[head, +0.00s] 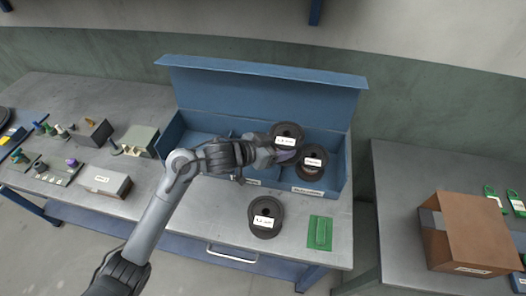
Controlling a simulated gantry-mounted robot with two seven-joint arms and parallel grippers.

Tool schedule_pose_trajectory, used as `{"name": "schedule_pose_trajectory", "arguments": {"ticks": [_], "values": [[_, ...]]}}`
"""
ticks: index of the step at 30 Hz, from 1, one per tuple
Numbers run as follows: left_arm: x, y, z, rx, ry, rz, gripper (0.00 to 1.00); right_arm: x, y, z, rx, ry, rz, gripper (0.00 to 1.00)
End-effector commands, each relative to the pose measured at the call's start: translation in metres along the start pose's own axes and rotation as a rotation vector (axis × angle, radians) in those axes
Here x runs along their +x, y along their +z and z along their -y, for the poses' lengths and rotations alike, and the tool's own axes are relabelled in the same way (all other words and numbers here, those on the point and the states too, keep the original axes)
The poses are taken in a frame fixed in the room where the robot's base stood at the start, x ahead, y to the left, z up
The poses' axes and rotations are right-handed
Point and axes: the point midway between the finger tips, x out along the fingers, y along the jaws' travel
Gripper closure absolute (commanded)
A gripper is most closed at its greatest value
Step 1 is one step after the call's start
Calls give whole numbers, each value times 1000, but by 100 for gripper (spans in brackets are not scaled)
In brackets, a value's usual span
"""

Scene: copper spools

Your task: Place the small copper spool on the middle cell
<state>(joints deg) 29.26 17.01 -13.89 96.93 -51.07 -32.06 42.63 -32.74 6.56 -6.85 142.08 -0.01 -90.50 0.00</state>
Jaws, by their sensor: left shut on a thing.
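My left gripper (272,156) reaches over the blue open box from the left. It is shut on a dark spool (287,130) with a white label, held by its side above the box's middle-to-right part. A second dark spool (312,152) with a white label sits just right of it, in the right cell of the box. A third dark spool (266,208) lies flat on the bench in front of the box. The labels are too small to read. My arm hides much of the middle cell. My right gripper is not in view.
The blue box (340,165) has a raised back panel and low front edge with labels. A green piece (320,233) lies right of the bench spool. Small boxes and parts lie on the left.

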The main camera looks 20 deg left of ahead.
Motion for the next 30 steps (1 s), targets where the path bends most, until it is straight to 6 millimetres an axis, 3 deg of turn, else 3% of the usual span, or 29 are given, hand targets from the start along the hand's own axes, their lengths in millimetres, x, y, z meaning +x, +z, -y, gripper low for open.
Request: {"name": "schedule_pose_trajectory", "arguments": {"ticks": [11,18,30], "values": [[-8,46,55,-1,-4,-1,100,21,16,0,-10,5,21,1],[-14,73,90,0,-3,-3,100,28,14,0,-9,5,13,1],[-16,89,105,0,0,-4,100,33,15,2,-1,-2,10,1]]}}
